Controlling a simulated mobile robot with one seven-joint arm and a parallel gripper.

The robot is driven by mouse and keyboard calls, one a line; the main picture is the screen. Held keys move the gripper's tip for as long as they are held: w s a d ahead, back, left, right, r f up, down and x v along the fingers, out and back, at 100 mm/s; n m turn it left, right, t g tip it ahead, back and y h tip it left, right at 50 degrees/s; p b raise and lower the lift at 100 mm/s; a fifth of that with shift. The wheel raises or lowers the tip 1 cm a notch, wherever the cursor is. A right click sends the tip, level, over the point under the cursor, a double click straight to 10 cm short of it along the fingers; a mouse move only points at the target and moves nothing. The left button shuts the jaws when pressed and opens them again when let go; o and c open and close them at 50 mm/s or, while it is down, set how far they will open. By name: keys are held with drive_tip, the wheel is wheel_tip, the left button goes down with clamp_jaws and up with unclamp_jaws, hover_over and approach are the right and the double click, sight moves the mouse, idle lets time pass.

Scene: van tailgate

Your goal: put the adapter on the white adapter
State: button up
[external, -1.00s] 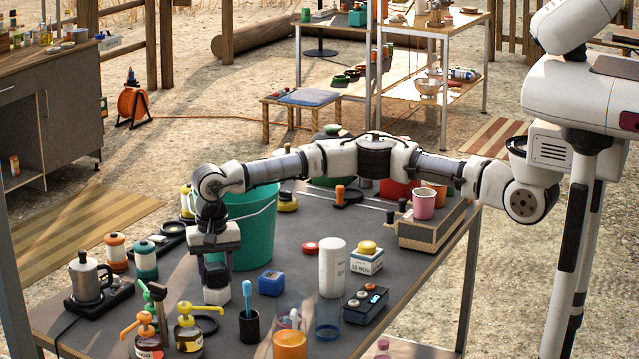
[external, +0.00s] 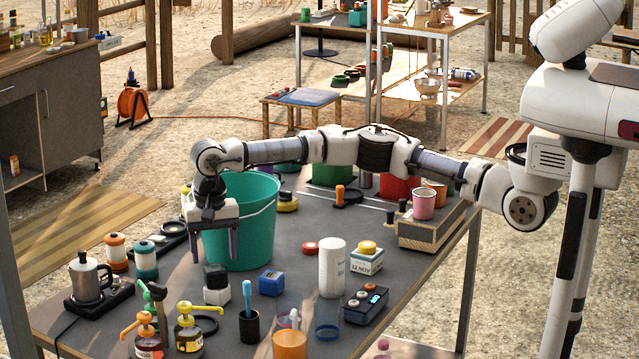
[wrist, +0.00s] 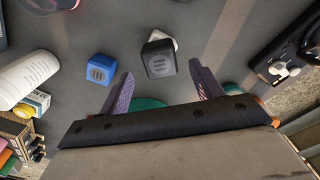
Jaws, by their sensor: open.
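A black adapter (external: 216,277) sits on top of the white adapter (external: 217,295) on the grey table. In the wrist view the black adapter (wrist: 159,60) lies between and beyond my fingertips. A corner of the white adapter (wrist: 174,41) sticks out from under it, so the two are not turned quite alike. My gripper (external: 214,260) is open and empty, pointing down just above the stack, apart from it. A blue adapter (external: 271,283) stands to the right of the stack; it also shows in the wrist view (wrist: 100,68).
A teal bucket (external: 250,225) stands close behind my gripper. Pump bottles (external: 189,330) and a dark cup with a blue brush (external: 249,325) stand in front. A white canister (external: 332,268) is farther right. A moka pot (external: 90,280) is at left.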

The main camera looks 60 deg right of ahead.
sight(215, 268)
wheel_tip(215, 268, up, 7)
drive_tip(key=shift+f+b, duration=0.2)
drive_tip(key=shift+b, duration=0.25)
